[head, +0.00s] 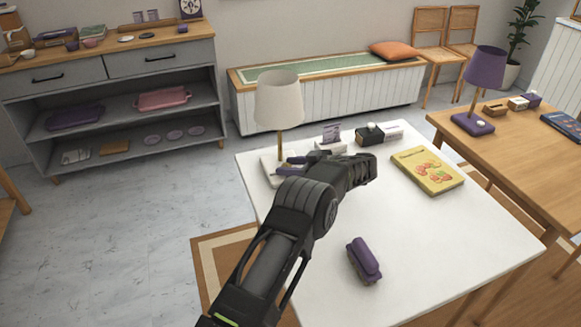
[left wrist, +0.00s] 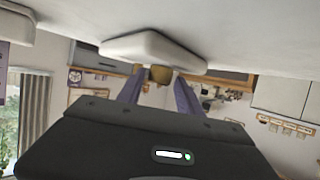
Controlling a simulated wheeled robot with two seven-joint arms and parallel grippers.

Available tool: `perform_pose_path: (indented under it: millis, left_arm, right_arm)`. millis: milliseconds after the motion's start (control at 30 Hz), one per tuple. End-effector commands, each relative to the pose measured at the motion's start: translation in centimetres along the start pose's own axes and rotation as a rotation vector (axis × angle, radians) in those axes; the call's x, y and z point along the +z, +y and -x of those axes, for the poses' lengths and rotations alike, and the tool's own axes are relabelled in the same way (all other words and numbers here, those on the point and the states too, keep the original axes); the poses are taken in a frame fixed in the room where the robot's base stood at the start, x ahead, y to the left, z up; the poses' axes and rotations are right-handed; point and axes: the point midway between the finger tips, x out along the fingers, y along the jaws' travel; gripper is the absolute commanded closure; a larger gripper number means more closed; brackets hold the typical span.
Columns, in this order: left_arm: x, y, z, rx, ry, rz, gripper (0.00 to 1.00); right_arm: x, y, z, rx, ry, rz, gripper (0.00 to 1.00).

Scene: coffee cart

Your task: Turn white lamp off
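The white lamp has a cream shade (head: 279,101), a thin brass pole (head: 280,146) and a white base (head: 268,168). It stands upright at the far left of the white table. Whether it is lit is hard to tell. My left gripper (head: 284,167) is at the base, its purple fingers pointing left, low by the pole. In the left wrist view, which is upside down, the fingers (left wrist: 160,88) are apart, with a short brass-coloured part (left wrist: 161,74) of the lamp between their tips, against the white base (left wrist: 150,48). Contact is unclear. My right gripper is out of view.
On the white table (head: 400,245) lie a yellow book (head: 427,170), a purple object (head: 363,260) and small boxes (head: 379,134) right of the lamp. A purple lamp (head: 485,68) stands on the wooden table at right. The front of the white table is mostly clear.

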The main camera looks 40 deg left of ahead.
Motion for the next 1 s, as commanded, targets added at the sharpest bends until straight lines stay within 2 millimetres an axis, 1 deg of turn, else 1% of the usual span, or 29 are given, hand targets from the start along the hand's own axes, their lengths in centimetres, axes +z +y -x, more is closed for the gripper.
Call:
perform_pose_path:
  millis: [33,100,367,467,567,800,900,1000]
  left_arm:
    - [0.1,0.0,0.1,0.001,-0.001,0.000,0.53]
    - [0.1,0.0,0.1,0.002,-0.001,0.000,0.48]
    - [0.1,0.1,0.2,0.003,-0.002,-0.001,0.48]
    - [0.1,0.1,0.8,0.005,-0.001,-0.002,0.48]
    - [0.1,0.2,2.0,0.006,0.000,-0.002,0.48]
    - [-0.1,0.1,6.0,0.006,0.001,-0.001,0.48]
    - [0.0,0.1,7.2,0.004,0.001,-0.002,0.48]
    - [0.0,0.0,7.8,0.002,-0.001,0.000,0.48]
  right_arm:
    - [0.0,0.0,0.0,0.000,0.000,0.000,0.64]
    - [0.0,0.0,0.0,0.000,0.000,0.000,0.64]
    - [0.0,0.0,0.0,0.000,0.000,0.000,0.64]
    - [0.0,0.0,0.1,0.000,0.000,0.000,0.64]
    - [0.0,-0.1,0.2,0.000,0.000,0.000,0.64]
    - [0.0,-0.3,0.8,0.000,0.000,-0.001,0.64]
    - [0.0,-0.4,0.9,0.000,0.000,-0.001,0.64]
    - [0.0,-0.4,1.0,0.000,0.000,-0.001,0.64]
